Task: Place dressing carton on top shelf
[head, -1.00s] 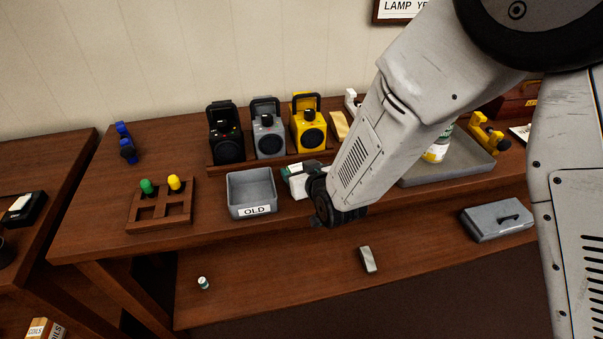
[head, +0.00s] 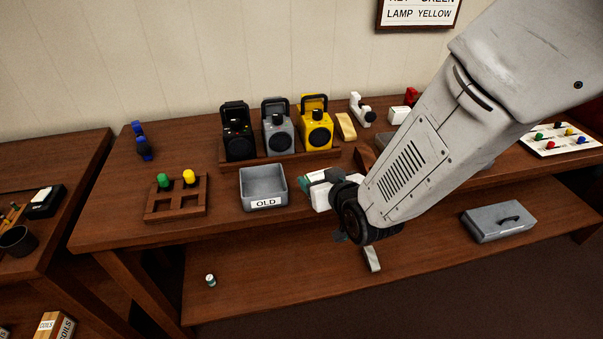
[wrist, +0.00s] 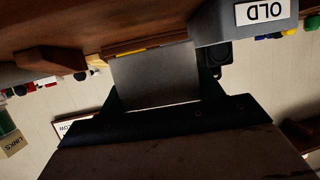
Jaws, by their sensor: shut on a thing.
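The dressing carton (head: 318,190), a small white box with a green end, is just right of the grey OLD bin in the head view. My gripper (head: 336,192) is shut on it at the bench's front edge; the fingertips are mostly hidden by my wrist. In the wrist view, a shaded grey face, apparently the carton (wrist: 155,76), fills the space between the dark fingers. I cannot tell whether it touches the bench. The wooden bench has an upper top (head: 215,228) and a lower shelf (head: 270,272).
The OLD bin (head: 263,188) is close to the carton's left. Three lanterns (head: 278,134) stand in a rack behind. A peg holder (head: 176,198) is at left. The lower shelf bears a small bottle (head: 211,280), a grey block (head: 372,258) and a grey case (head: 499,221).

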